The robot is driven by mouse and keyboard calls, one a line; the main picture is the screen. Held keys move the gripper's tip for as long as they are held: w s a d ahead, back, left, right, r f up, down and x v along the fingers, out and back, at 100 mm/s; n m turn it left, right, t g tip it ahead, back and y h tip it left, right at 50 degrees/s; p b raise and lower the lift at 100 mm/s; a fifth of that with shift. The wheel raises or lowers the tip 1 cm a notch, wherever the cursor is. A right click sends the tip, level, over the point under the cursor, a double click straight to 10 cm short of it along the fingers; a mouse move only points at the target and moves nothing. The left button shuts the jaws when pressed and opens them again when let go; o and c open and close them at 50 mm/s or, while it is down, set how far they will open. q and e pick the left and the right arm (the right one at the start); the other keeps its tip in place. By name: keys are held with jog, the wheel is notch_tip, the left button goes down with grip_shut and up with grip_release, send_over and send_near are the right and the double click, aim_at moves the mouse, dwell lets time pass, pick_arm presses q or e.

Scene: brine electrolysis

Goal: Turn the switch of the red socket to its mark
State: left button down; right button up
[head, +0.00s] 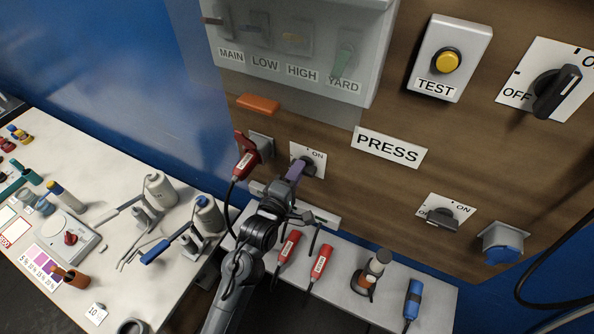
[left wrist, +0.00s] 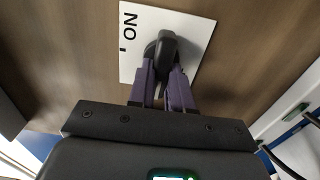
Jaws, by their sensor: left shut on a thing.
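The red socket's switch is a dark knob (head: 308,163) on a white plate (head: 318,155) marked ON, on the wooden panel. The red plug (head: 246,162) sits in the grey socket (head: 263,144) just left of it. My left gripper (head: 295,172) reaches up to the knob with its purple fingers. In the left wrist view, the fingers (left wrist: 163,85) are on both sides of the knob (left wrist: 166,50) and shut on it. The black mark (left wrist: 123,50) beside ON is visible on the plate (left wrist: 140,20). The knob's exact angle is partly hidden by the fingers. My right gripper is out of view.
A second switch (head: 442,216) and a blue-capped socket (head: 502,243) are to the right. A PRESS label (head: 389,147) is above. Red connectors (head: 320,262), a bottle-like item (head: 371,272) and a blue connector (head: 413,299) rest on the shelf below.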

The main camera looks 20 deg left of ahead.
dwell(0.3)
pick_arm(q)
jog(key=c, duration=1)
grip_release()
jog(key=shift+c, duration=0.2)
jog(key=shift+s, duration=0.1)
jog(key=s+b, duration=0.3)
jog(key=s, duration=0.7)
jog(key=shift+s+a, duration=0.3)
jog(key=shift+a, duration=0.1)
